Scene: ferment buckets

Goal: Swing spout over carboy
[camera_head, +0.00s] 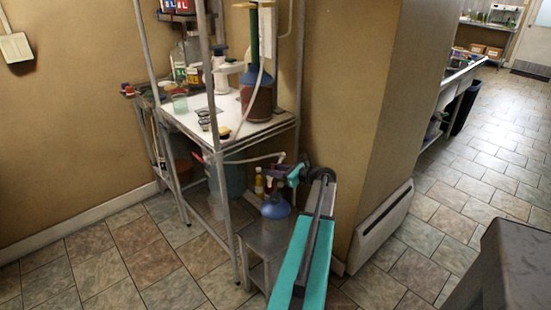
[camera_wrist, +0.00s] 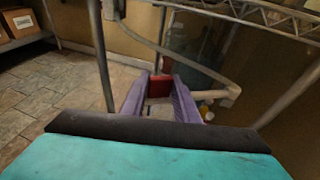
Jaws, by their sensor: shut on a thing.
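The spout (camera_head: 252,159) is a pale pipe reaching right from the rack, below its white top. In the wrist view the spout (camera_wrist: 190,64) slopes down to the right and ends in an elbow. My gripper (camera_head: 272,172) has purple fingers and is at the spout's outer end. In the wrist view my gripper (camera_wrist: 160,95) is shut on a red tab (camera_wrist: 160,86). How the tab joins the spout is not clear. The blue carboy (camera_head: 275,207) stands upright on a low stand, just below my gripper. Its mouth is hard to make out. I cannot tell whether the spout's outlet is directly above it.
The low metal stand (camera_head: 266,237) is beside the tall metal rack (camera_head: 232,215). A dark red-brown vessel (camera_head: 257,103) with a hose stands on the rack top. A small yellow-capped bottle (camera_head: 259,184) is behind the carboy. A wall heater (camera_head: 382,228) is at right. The tiled floor in front is clear.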

